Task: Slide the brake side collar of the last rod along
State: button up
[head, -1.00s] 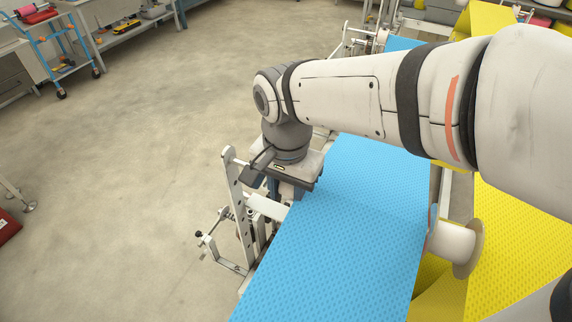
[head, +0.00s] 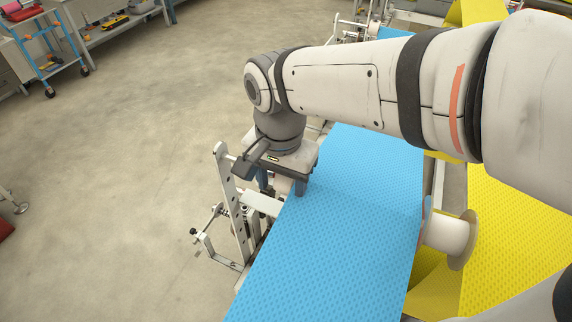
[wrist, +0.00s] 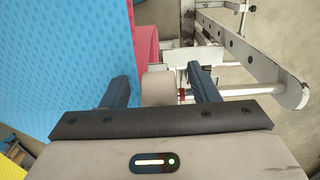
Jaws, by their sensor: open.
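My gripper (wrist: 162,76) is open, its two dark fingers well apart in the wrist view. A pale grey-beige cylindrical piece (wrist: 158,88) shows between the fingers, with no clear grip on it. A small red band (wrist: 182,94) sits just right of it, near a bright metal rod (wrist: 245,90) running right. I cannot tell for sure which of these parts is the brake side collar. In the head view my gripper (head: 284,184) is over the left edge of the blue cloth (head: 345,200), by the metal side frame; its fingertips are partly hidden.
A perforated metal upright (head: 230,195) and bracket stand left of the gripper. A pink-red roll (wrist: 145,50) lies behind the fingers. A white flanged spool (head: 448,236) and yellow cloth (head: 510,220) are to the right. The concrete floor at left is open.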

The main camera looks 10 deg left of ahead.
notch_tip(320, 180, up, 7)
dwell(0.3)
jog(key=shift+s, duration=0.1)
dwell(0.4)
